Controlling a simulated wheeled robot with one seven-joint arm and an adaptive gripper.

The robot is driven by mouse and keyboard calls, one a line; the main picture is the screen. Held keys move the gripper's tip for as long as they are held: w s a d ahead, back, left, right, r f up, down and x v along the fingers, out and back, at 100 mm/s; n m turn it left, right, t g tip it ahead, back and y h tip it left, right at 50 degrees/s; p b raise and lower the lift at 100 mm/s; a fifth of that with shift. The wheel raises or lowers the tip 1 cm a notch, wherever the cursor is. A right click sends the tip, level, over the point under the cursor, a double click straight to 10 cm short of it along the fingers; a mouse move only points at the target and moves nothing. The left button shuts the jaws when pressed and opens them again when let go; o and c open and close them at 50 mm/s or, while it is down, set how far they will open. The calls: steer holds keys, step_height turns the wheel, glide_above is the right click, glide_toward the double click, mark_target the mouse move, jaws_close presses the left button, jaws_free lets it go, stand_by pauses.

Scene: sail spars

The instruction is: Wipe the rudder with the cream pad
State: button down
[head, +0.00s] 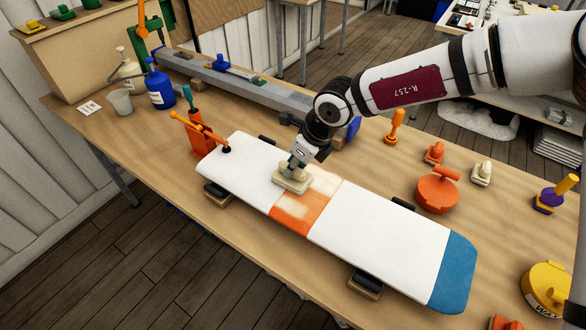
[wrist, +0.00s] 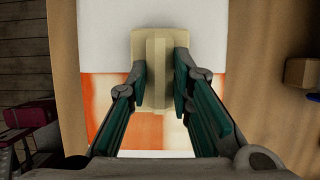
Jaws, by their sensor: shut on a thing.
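The rudder (head: 372,232) is a long white board with an orange band and a blue end, lying on dark-topped wooden blocks on the bench. The orange band (head: 300,212) has a pale, smeared patch on its upper part. The cream pad (head: 290,182) rests on or just over the white part beside the orange band. My gripper (head: 296,164) is shut on the pad's raised grip from above. In the wrist view, the green-lined fingers hold the cream pad (wrist: 156,50) across the white and orange border. Whether the pad's underside touches the rudder is hidden.
An orange clamp-like tool (head: 196,136) stands at the rudder's left end. A blue bottle (head: 159,90) and a grey cup (head: 121,102) stand behind it. An orange round-bodied tool (head: 437,193) and a yellow tin (head: 546,288) stand to the right. A grey spar (head: 235,85) lies along the back.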

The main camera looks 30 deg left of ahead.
steer(key=shift+w+d+f, duration=0.1)
steer(key=shift+w+f, duration=0.05)
steer(key=shift+w, duration=0.45)
steer(key=shift+s+d+r+p, duration=0.15)
steer(key=shift+d+p, duration=0.35)
steer(key=shift+d, duration=0.7)
steer(key=shift+s+d+p, duration=0.1)
steer(key=shift+d+p, duration=0.45)
steer(key=shift+d, duration=0.7)
steer(key=shift+s+d+r+p, duration=0.15)
steer(key=shift+d+p, duration=0.35)
steer(key=shift+d, duration=0.7)
steer(key=shift+s+d+f+p, duration=0.1)
steer(key=shift+d+p, duration=0.15)
steer(key=shift+d, duration=0.7)
steer(key=shift+s+d+f+p, duration=0.1)
steer(key=shift+d+p, duration=0.1)
steer(key=shift+d, duration=0.75)
steer(key=shift+w+d+f+b, duration=0.1)
steer(key=shift+w+b, duration=0.45)
steer(key=shift+w, duration=0.3)
steer(key=shift+w+d+f+b, duration=0.1)
steer(key=shift+w+b, duration=0.45)
steer(key=shift+w, duration=0.3)
steer(key=shift+w+a+r+b, duration=0.2)
steer(key=shift+a+b, duration=0.2)
steer(key=shift+a, duration=1.6)
steer(key=shift+w+a+r+b, duration=0.15)
steer(key=shift+a+b, duration=0.25)
steer(key=shift+a, duration=1.55)
